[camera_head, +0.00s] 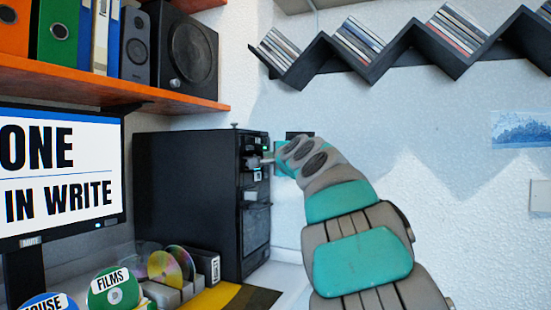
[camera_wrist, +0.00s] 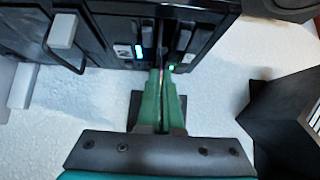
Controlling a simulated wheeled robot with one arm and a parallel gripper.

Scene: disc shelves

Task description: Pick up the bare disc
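My gripper reaches the front of the black tower (camera_head: 200,200), and its fingertips (camera_wrist: 163,82) are at the drive slots in the wrist view. The two green fingers lie close together with only a thin dark line between them. A small reddish glint shows at the tips, but I cannot tell whether it is a disc edge. No whole bare disc shows at the fingers. In the head view, shiny bare discs stand in a grey holder below the tower's left side: a gold one (camera_head: 164,268) and a rainbow one (camera_head: 184,260).
A disc labelled FILMS (camera_head: 115,288) and a blue one (camera_head: 42,303) stand in front of the monitor (camera_head: 60,175). An orange shelf (camera_head: 110,85) hangs above the tower. A dark zigzag wall shelf (camera_head: 370,72) holds cases. The wall on the right is mostly clear.

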